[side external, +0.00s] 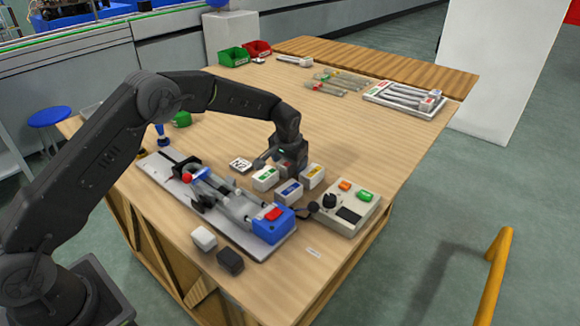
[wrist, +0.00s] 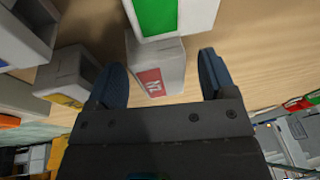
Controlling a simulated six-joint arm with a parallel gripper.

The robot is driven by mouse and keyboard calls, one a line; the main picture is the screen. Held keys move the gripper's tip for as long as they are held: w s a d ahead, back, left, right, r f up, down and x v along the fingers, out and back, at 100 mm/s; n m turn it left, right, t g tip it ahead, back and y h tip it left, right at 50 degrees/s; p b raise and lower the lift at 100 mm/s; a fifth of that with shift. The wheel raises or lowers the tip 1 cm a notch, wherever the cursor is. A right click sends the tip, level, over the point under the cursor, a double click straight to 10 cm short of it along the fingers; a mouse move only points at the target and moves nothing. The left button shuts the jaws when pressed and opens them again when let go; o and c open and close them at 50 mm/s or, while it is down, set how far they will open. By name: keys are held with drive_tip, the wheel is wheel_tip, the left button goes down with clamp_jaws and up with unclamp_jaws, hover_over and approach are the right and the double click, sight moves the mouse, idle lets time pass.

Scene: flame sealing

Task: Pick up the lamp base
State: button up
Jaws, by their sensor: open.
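No part is clearly marked as the lamp base. A pale block with a red label (wrist: 158,72) stands between my fingers in the wrist view. My gripper (wrist: 160,80) is open, with one dark finger on each side of this block. I cannot tell whether the fingers touch it. In the side view my gripper (side external: 284,166) points down at the row of labelled blocks and hides most of the red-labelled one. Beside it stand similar pale blocks with green (side external: 265,179), blue (side external: 288,193) and yellow (side external: 312,176) labels.
A grey control box (side external: 348,212) stands right of the blocks. A long fixture with a blue end (side external: 272,222) lies in front. An N2 card (side external: 240,164) lies left. Loose tubes (side external: 335,84) and a tube tray (side external: 402,102) lie farther back. The table's middle is clear.

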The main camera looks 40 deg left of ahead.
drive_tip(key=shift+c, duration=0.2)
drive_tip(key=c, duration=1.1)
drive_tip(key=shift+o, duration=0.2)
drive_tip(key=shift+r, duration=0.1)
